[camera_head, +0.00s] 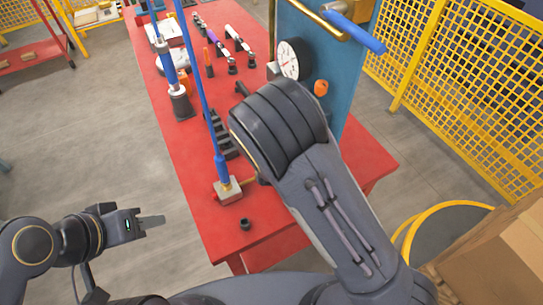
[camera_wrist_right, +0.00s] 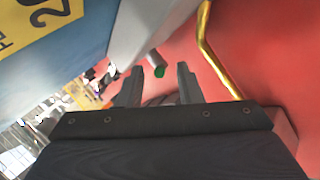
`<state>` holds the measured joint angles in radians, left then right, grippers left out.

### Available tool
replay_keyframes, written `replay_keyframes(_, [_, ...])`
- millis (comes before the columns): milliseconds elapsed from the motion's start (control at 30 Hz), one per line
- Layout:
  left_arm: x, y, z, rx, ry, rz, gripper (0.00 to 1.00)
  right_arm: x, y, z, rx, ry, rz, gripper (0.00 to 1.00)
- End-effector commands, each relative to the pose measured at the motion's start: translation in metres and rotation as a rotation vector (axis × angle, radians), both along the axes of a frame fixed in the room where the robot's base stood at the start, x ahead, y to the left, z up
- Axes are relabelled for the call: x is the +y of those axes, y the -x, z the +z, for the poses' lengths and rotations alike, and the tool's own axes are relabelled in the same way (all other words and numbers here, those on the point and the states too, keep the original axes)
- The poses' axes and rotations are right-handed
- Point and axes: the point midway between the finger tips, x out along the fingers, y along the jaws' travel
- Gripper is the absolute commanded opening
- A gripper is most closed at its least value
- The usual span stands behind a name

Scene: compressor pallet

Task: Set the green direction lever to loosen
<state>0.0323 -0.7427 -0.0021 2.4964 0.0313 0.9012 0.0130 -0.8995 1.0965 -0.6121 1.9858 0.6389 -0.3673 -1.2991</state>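A small green end on a short dark grey cylinder (camera_wrist_right: 159,71) shows in the right wrist view, just beyond and between my right fingertips. It may be the green direction lever; its setting cannot be read. My right gripper (camera_wrist_right: 160,80) is open, its two fingers apart with nothing visibly held. In the head view my right forearm hides that gripper and the area around it, and no green lever shows there. My left gripper (camera_head: 150,221) hangs over the floor left of the red table, away from everything; whether its fingers are apart does not show.
The red table (camera_head: 215,215) carries a blue panel (camera_head: 352,85) with a round gauge (camera_head: 293,59), an orange knob (camera_head: 321,88), a blue-handled bar (camera_head: 356,32), a tall blue hose (camera_head: 205,85) and several tools. A brass pipe (camera_wrist_right: 215,62) runs right of my right gripper. Yellow fencing (camera_head: 440,70) stands right.

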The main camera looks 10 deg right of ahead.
Motion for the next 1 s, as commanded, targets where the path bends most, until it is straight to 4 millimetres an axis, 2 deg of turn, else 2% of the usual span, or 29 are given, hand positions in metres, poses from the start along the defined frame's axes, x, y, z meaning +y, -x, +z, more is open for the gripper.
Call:
replay_keyframes(500, [0.0, 0.0, 0.003, 0.0, 0.0, 0.0, 0.36, 0.005, 0.05, 0.052, -0.001, 0.0, 0.003, 0.32])
replay_keyframes(833, [0.0, 0.0, 0.003, 0.0, 0.0, 0.0, 0.36, 0.004, 0.054, 0.055, 0.0, 0.0, 0.0, 0.32])
replay_keyframes(867, [0.0, 0.0, 0.003, 0.0, 0.0, 0.0, 0.36, 0.004, 0.054, 0.055, 0.0, 0.0, 0.0, 0.31])
replay_keyframes(1000, [0.0, 0.0, 0.003, 0.0, 0.0, 0.0, 0.36, 0.003, 0.056, 0.054, 0.012, -0.018, -0.01, 0.13])
